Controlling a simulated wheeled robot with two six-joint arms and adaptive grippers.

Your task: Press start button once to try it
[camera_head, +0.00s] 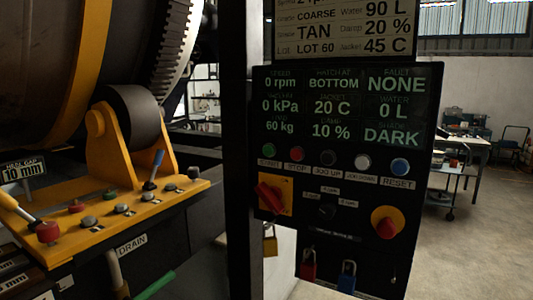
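The start button (268,150) is a round green button at the left end of the button row on the dark control panel (345,112). A label reading START sits just below it. To its right are a red stop button (296,154), a dark jog up button (328,157), a pale jog down button (363,161) and a blue reset button (400,166). The panel's display reads 0 rpm, BOTTOM, fault NONE and DARK. Neither gripper shows in the head view, and nothing covers the start button.
Below the buttons are a red rotary switch (270,197) and a red knob on yellow (387,222). Padlocks (347,277) hang at the panel's bottom. A large drum (60,60) and a yellow bracket with levers (110,215) fill the left. Open floor (480,240) lies right.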

